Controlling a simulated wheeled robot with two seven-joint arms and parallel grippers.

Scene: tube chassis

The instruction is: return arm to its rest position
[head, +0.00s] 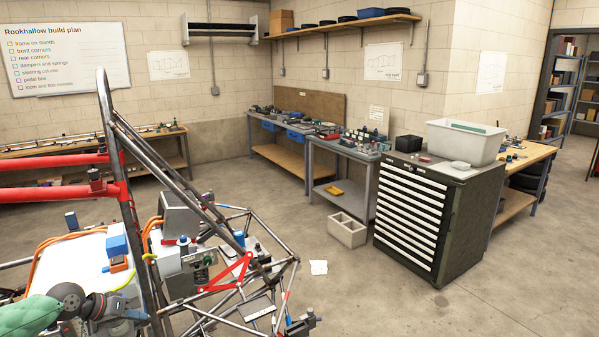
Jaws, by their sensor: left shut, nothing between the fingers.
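My left arm comes in at the bottom left corner, with a green sleeve and a dark round wrist joint. My left gripper (134,314) is at its end, shut with nothing in it, low in front of the tube chassis (132,190). It is small and partly lost against the white panel and tubes, so I cannot tell whether it touches them. The chassis has dark tubes, red bars, orange cables and a red triangular arm (232,273). My right gripper is not in view.
A dark drawer cabinet (410,212) with a grey bin (465,141) on top stands at the right. Workbenches (290,155) line the back wall. The floor at the front right is clear.

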